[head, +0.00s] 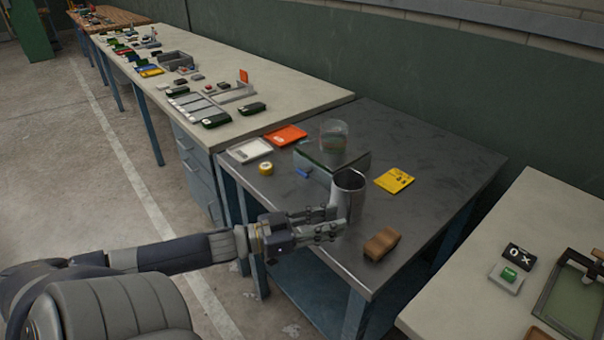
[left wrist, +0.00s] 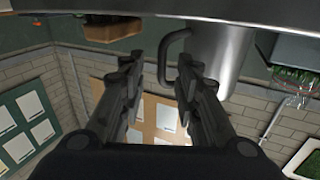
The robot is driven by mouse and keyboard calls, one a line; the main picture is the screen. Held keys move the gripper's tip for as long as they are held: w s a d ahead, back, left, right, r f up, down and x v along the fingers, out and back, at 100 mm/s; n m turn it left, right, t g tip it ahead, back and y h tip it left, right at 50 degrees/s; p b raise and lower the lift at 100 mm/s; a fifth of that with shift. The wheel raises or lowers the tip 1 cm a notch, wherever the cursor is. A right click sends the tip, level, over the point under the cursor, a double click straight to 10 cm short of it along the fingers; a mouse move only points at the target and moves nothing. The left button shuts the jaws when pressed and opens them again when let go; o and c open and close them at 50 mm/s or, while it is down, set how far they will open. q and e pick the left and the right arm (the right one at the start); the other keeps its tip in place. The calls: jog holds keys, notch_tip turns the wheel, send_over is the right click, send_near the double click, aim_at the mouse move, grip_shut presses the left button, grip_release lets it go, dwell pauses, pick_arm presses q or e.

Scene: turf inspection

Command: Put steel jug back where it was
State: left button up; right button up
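The steel jug (head: 347,193) stands upright on the dark grey table (head: 440,160), near its front edge. My left gripper (head: 333,223) is at the jug's near side, with its fingers apart. In the left wrist view, which looks upside down, the jug (left wrist: 222,50) is at upper right and its handle (left wrist: 164,62) shows in the gap between the fingertips of the left gripper (left wrist: 160,68). I cannot tell whether a finger touches the handle. My right gripper is not in view.
A brown block (head: 382,243) lies at right front and a yellow card (head: 394,180) at right. The table's back right is clear.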

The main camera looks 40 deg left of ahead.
pick_arm(q)
jog(key=v, duration=0.6)
jog(key=shift+s+p, duration=0.15)
jog(key=shift+p, duration=0.2)
jog(key=shift+a+f, duration=0.1)
